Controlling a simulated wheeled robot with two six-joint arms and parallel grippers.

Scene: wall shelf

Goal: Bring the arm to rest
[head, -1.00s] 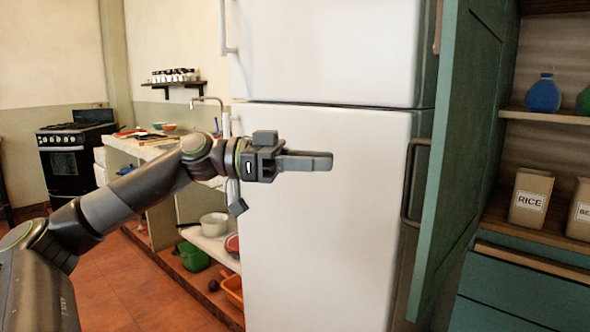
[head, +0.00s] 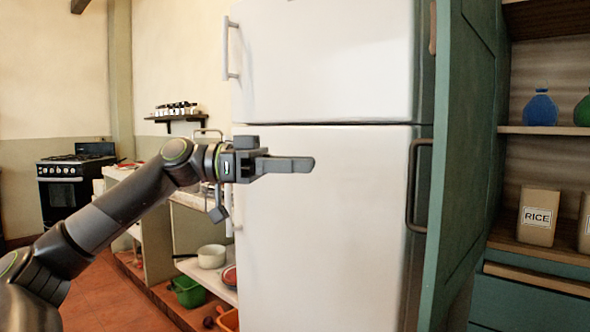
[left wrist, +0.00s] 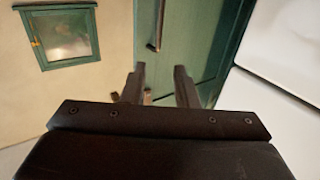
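My left gripper (head: 308,163) reaches in from the left in the head view, in front of the white fridge (head: 330,230). It points right and I see its fingers from the side. In the left wrist view my left gripper (left wrist: 160,68) has its two fingers apart with nothing between them. A green door panel (left wrist: 195,35) shows beyond the fingers. My right arm and gripper are not in view.
The open green cupboard door (head: 462,130) stands right of the fridge. Shelves behind it hold a blue vase (head: 540,108) and a rice bag (head: 538,217). A counter with a white pot (head: 211,256) stands left of the fridge. A black stove (head: 68,185) is farther back.

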